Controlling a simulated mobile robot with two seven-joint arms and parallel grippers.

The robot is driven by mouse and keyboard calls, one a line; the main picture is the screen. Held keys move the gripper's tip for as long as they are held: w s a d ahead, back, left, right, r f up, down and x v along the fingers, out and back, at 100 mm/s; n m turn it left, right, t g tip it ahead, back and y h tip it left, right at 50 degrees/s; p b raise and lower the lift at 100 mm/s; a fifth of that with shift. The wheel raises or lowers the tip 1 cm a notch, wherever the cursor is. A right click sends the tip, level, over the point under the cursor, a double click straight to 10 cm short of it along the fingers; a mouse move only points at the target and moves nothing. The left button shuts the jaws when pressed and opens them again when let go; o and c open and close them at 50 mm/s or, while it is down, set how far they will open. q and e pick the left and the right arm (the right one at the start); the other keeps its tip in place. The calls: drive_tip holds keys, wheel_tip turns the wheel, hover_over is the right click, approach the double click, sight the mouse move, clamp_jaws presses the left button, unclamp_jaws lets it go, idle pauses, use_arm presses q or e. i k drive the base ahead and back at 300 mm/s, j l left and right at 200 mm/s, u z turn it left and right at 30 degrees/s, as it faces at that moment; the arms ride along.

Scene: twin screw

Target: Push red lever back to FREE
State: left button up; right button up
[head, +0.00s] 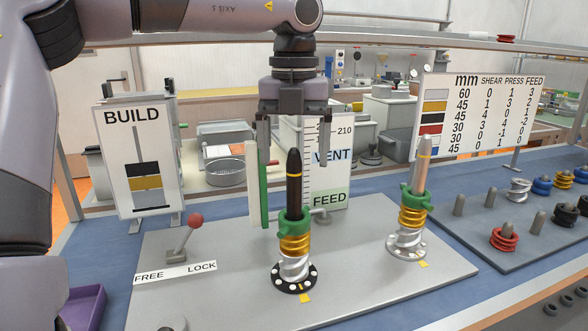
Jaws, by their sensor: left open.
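The red lever (195,221) stands on the grey plate at the left, its red ball tilted right toward the LOCK end of the FREE/LOCK label (175,273). My left gripper (294,160) is open and points down, to the right of the lever and higher, apart from it. Its fingers appear on either side of the dark rod's top (294,170); I cannot tell whether they are level with it in depth. The rod rises from a stack with a green collar, gold rings and a white screw. My right gripper is not in view.
A second stack with a grey rod (420,165) stands at the right of the plate (370,292). A BUILD board (135,150) is behind the lever, and a VENT/FEED gauge (332,190) behind the gripper. A rack of coloured rings (470,255) is far right. The plate between lever and dark-rod stack is clear.

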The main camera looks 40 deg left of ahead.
sight(195, 219)
drive_tip(key=k+l, duration=0.55)
drive_tip(key=l, duration=0.2)
drive_tip(key=k+l, duration=0.6)
drive_tip(key=l, duration=0.1)
